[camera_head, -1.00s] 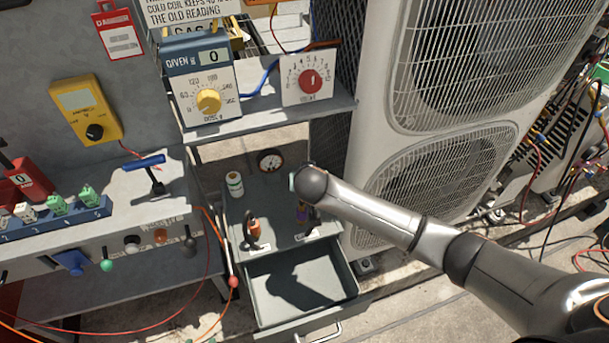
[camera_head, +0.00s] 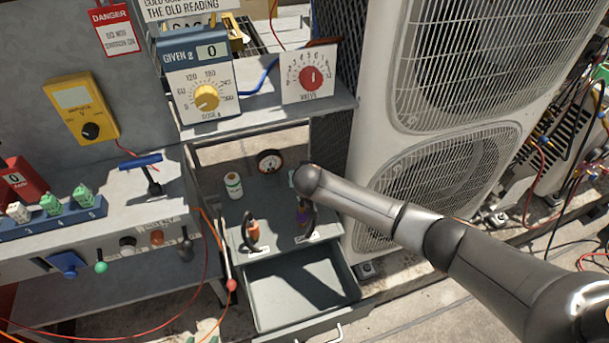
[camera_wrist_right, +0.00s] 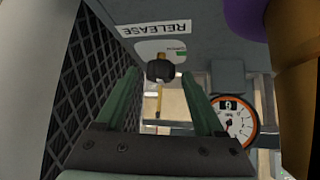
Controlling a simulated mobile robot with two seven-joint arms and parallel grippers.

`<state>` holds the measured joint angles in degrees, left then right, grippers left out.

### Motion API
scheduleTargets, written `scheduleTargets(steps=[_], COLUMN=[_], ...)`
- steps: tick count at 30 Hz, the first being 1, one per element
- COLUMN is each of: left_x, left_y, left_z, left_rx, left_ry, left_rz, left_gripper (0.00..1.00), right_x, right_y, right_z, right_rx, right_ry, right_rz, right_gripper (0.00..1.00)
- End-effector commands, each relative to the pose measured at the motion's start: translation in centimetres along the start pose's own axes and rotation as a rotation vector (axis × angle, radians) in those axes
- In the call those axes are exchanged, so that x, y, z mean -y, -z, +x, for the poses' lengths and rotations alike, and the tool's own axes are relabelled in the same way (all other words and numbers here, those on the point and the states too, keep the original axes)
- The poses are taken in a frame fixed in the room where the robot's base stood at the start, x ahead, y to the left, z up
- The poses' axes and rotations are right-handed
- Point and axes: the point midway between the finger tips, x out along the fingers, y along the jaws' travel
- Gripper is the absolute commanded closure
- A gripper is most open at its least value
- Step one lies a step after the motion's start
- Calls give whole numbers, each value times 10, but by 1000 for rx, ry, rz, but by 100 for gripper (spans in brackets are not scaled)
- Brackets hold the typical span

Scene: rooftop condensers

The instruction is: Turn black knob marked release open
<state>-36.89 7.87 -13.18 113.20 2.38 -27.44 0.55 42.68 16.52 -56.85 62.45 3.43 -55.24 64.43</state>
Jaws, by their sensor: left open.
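The black knob (camera_wrist_right: 160,70) shows in the right wrist view beside an upside-down RELEASE label (camera_wrist_right: 153,29), with a yellow pointer or stem below it. My right gripper (camera_wrist_right: 160,76) is open, its two green fingers apart on either side of the knob's line; neither appears to touch it. In the head view my right arm reaches in from the right to the cabinet, and the knob and right fingers are hidden there. Small green tips, seemingly my left gripper (camera_head: 201,339), show at the bottom edge, apart and far from the knob.
An open drawer (camera_head: 262,300) juts out below the shelf. A round gauge (camera_head: 270,161), a white bottle (camera_head: 233,186) and orange-handled hardware (camera_head: 251,230) are close by. A large condenser (camera_head: 375,150) stands right. In the wrist view, dark mesh (camera_wrist_right: 85,75) lies left of the fingers.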

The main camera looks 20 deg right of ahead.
Motion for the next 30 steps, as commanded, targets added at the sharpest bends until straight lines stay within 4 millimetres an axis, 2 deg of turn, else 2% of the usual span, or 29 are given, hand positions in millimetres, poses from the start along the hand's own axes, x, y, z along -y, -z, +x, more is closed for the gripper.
scheduleTargets(steps=[2,18,30], left_x=[0,2,2], left_y=[-1,-4,-2], left_z=[0,0,-2], left_rx=[1,7,6], left_ry=[0,3,6], left_rz=[1,0,0], left_gripper=[50,50,50], right_x=[0,0,-1], right_y=[0,0,0], right_z=[0,0,-1], right_rx=[0,1,2], right_ry=[0,0,19], right_rz=[0,0,-19], right_gripper=[39,100,100])
